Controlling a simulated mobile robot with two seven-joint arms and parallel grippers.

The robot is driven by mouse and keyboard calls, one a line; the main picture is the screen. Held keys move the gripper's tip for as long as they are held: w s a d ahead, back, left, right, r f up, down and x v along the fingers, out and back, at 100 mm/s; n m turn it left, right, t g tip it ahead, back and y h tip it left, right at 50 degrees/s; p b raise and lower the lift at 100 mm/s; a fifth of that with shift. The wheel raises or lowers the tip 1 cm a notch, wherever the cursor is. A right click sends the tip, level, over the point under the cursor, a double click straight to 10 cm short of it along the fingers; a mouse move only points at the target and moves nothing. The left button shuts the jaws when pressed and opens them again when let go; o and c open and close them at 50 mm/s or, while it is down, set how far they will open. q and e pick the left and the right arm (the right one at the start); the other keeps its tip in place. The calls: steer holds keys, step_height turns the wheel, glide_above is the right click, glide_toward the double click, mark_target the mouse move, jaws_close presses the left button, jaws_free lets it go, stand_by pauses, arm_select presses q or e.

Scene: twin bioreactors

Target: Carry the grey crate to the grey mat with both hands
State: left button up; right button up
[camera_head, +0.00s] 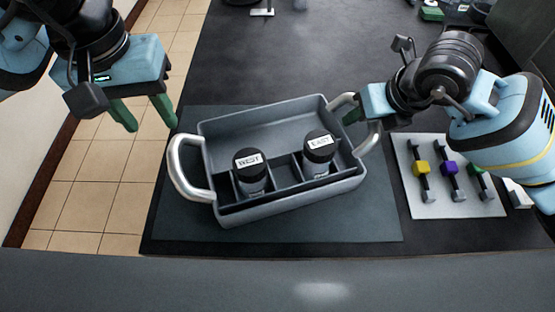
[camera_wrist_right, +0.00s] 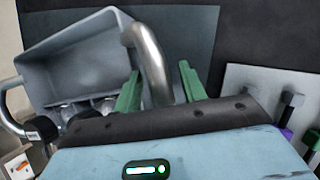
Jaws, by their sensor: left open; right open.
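The grey crate (camera_head: 290,198) sits on the dark grey mat (camera_head: 375,222), slightly turned, its right end farther back. Its left handle (camera_head: 180,168) is free. My left gripper (camera_head: 146,115) is open and empty, above and left of that handle. My right gripper (camera_head: 358,120) is open at the right handle (camera_head: 369,140). In the right wrist view the handle (camera_wrist_right: 152,62) stands between the two green fingers (camera_wrist_right: 160,88), which are apart. The crate holds two black-capped bottles, labelled WEST (camera_head: 250,172) and EAST (camera_head: 319,152), both upright.
A white board (camera_head: 425,205) with yellow, purple and green clamp-like pieces lies right of the mat. It also shows in the right wrist view (camera_wrist_right: 240,80). The dark bench top (camera_head: 290,55) behind the mat is largely clear. The tiled floor (camera_head: 95,170) lies beyond its left edge.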

steer(key=v, duration=1.2)
stand_by(0.3)
